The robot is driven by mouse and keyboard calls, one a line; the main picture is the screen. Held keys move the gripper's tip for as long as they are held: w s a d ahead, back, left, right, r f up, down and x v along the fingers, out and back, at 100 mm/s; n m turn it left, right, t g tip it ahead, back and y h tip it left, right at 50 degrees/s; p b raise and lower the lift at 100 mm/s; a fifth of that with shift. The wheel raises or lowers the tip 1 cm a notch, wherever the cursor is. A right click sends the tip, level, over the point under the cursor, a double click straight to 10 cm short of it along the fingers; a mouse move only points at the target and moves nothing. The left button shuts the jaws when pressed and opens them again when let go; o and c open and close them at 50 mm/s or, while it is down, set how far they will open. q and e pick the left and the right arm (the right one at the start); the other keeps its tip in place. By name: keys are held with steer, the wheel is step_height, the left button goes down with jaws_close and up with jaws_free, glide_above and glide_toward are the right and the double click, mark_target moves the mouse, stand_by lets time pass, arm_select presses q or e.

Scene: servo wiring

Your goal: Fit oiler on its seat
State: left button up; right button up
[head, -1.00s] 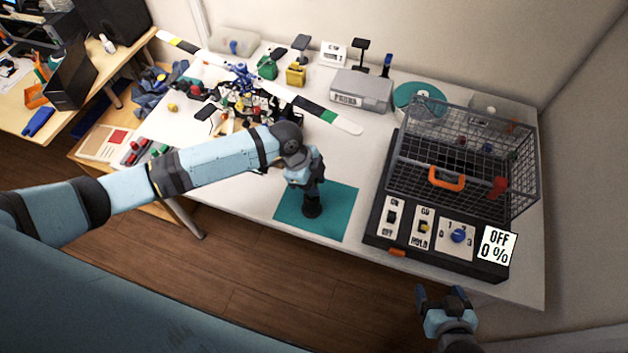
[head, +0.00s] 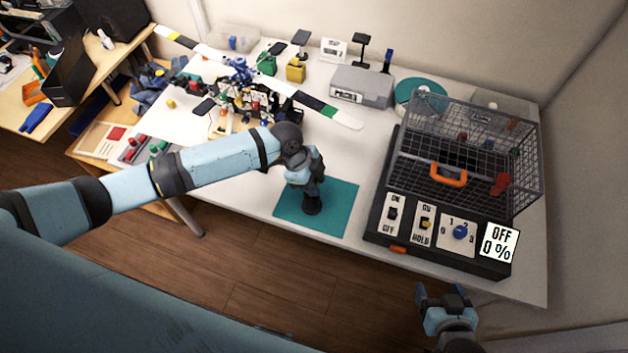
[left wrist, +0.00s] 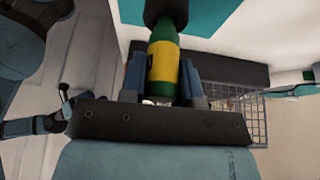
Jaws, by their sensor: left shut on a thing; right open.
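My left gripper (head: 309,186) is above the teal mat (head: 343,212) at the table's front edge. In the left wrist view, its fingers (left wrist: 161,68) are shut on a green and yellow cylindrical body (left wrist: 164,72), which may be the oiler. A black round part (left wrist: 166,12) adjoins its far end; whether it belongs to the body or is a separate seat I cannot tell. In the head view, a dark round piece (head: 312,207) shows under the gripper over the mat. My right gripper (head: 444,292) is open and empty, off the table's front edge.
A wire cage (head: 465,150) with an orange handle stands on a black switch panel (head: 435,235) right of the mat. A grey box (head: 362,87), yellow can (head: 296,73) and green can (head: 267,66) stand at the back. A cluttered assembly (head: 250,100) is at back left.

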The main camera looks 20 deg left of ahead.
arm_select(q)
steer(key=shift+f+b, duration=0.4)
steer(key=shift+f, duration=0.35)
steer(key=o, duration=1)
steer(key=shift+a+r, duration=0.1)
